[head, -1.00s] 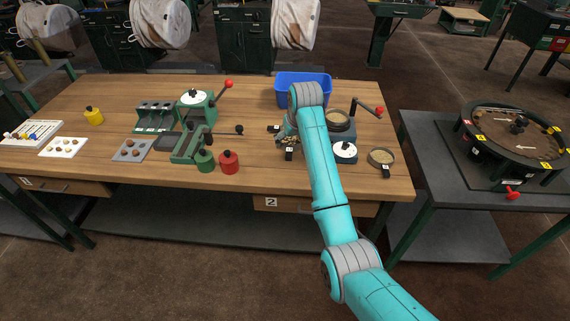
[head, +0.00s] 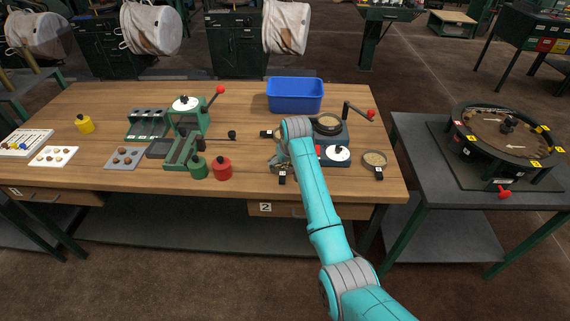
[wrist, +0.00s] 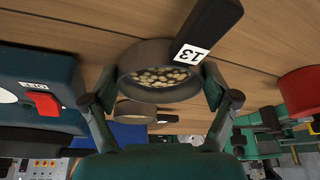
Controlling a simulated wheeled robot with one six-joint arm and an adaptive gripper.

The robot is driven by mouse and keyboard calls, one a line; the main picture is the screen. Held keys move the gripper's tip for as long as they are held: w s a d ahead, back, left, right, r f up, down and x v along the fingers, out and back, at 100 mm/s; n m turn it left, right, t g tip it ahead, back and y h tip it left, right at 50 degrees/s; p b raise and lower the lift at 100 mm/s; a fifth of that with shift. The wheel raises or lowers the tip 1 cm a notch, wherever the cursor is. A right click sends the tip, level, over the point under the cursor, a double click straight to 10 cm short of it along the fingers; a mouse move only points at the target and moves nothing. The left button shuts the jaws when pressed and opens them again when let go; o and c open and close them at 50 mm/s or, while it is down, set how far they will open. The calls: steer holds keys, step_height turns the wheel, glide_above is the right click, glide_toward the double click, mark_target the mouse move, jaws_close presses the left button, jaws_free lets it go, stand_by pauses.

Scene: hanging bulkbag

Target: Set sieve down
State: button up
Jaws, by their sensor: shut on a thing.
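A round grey sieve (wrist: 150,84) with a black handle labelled 13 and pale, nut-like pieces inside is between the two fingers of my gripper (wrist: 157,90) in the wrist view. The fingers are shut on its rim from both sides. In the head view my gripper (head: 281,160) is over the wooden bench (head: 235,110) near its front edge, and the sieve's black handle (head: 283,175) points towards me. The sieve body is mostly hidden there by my arm. I cannot tell whether it touches the bench.
Another handled round pan (wrist: 136,113) lies beyond the held sieve. A blue bin (head: 295,98) stands at the back. A cranked machine (head: 335,140) and a third sieve (head: 374,161) are to the right. A red canister (head: 222,169) is to the left, with bare bench between.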

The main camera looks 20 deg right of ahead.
steer(key=o, duration=1)
steer(key=shift+f, duration=0.1)
steer(key=v, duration=1.2)
